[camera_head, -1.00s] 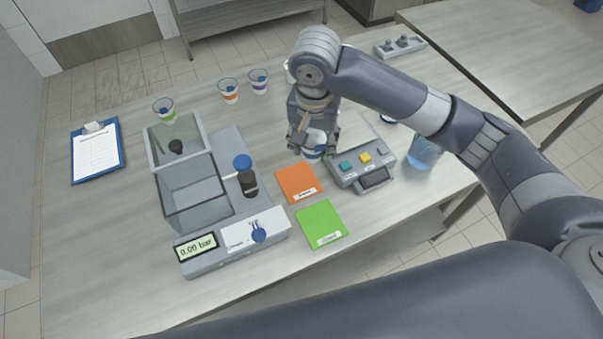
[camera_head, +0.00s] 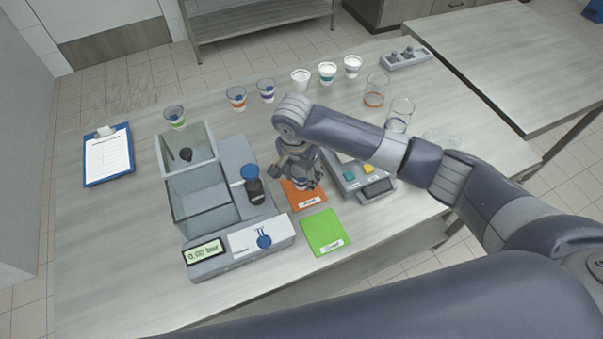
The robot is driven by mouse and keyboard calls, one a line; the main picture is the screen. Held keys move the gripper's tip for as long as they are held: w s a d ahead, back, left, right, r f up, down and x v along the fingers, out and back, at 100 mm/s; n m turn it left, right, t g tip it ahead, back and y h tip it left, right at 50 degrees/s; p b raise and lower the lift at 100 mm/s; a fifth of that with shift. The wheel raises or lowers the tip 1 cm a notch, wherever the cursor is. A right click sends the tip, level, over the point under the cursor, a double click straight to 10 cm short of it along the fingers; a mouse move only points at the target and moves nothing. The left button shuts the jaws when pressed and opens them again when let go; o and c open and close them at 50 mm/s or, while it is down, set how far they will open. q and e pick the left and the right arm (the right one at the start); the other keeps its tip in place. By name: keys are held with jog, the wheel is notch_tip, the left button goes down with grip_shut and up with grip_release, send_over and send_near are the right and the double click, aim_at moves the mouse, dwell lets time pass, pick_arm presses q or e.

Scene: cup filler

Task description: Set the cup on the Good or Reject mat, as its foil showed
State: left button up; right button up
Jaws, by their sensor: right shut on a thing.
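My right gripper (camera_head: 297,174) is shut on a cup (camera_head: 301,184), of which only a small part shows between the fingers. The gripper and cup are over the orange mat (camera_head: 309,203); I cannot tell whether the cup touches it. The orange mat's label is too small to read surely. The green mat (camera_head: 325,232) lies bare in front of it, its label also hard to read. My left gripper is not in view.
A grey device with a clear chamber (camera_head: 201,193), a blue-capped bottle (camera_head: 253,185) and a pressure display (camera_head: 204,251) stands left of the mats. A button box (camera_head: 377,187) is close on the right. Several cups (camera_head: 237,98) line the back. A clipboard (camera_head: 108,155) lies far left.

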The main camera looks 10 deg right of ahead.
jog(key=shift+f, duration=0.55)
jog(key=o, duration=1.2)
jog(key=shift+f, duration=0.15)
jog(key=r, duration=0.4)
jog(key=r+b, duration=0.1)
jog(key=r, duration=0.3)
jog(key=s+a+r, duration=0.1)
jog(key=r, duration=0.3)
jog(key=shift+r, duration=0.15)
jog(key=shift+s, duration=0.1)
